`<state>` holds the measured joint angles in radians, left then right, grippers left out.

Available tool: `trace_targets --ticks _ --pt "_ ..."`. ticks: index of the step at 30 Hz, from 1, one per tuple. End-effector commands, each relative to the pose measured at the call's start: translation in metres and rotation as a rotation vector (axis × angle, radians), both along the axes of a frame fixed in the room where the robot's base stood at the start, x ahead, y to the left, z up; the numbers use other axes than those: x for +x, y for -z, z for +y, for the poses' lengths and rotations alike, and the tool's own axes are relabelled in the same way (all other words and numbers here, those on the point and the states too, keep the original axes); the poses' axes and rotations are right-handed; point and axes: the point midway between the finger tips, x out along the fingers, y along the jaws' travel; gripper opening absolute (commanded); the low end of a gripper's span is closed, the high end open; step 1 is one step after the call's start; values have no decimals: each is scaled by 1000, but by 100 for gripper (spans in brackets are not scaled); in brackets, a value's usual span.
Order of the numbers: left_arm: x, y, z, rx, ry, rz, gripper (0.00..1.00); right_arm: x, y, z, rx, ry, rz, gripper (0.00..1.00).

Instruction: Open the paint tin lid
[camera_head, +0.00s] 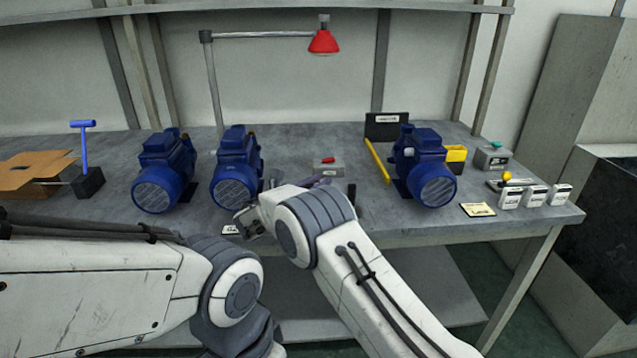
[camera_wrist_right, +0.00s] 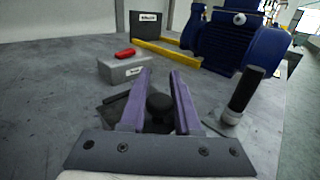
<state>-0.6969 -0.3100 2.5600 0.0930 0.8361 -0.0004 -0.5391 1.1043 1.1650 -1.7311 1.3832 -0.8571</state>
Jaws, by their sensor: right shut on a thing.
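I cannot make out a paint tin or its lid in either view. My right gripper (camera_head: 319,181) is over the middle of the bench, mostly hidden behind my right arm in the head view. In the right wrist view its two purple fingers (camera_wrist_right: 161,78) stand on either side of a round black knob (camera_wrist_right: 160,103), shut on it. What lies under the knob is mostly hidden; a dark flat piece (camera_wrist_right: 114,105) shows beside the left finger.
A black upright handle (camera_wrist_right: 244,91) on a small plate stands right of the fingers. A grey box with a red top (camera_head: 328,168) is just behind. Blue pumps (camera_head: 163,172) (camera_head: 236,168) (camera_head: 427,170) flank the area. A yellow bar (camera_head: 377,160) lies to the right.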

Motion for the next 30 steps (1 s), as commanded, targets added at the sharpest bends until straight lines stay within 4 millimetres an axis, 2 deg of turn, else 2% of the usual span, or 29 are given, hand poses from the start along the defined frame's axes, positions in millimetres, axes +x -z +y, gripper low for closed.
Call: trace_targets --ticks 24,30 --pt "0 0 0 0 0 0 50 0 0 1 0 -2 1 0" --pt "0 -10 0 0 0 0 50 0 -4 1 1 -2 33 0"
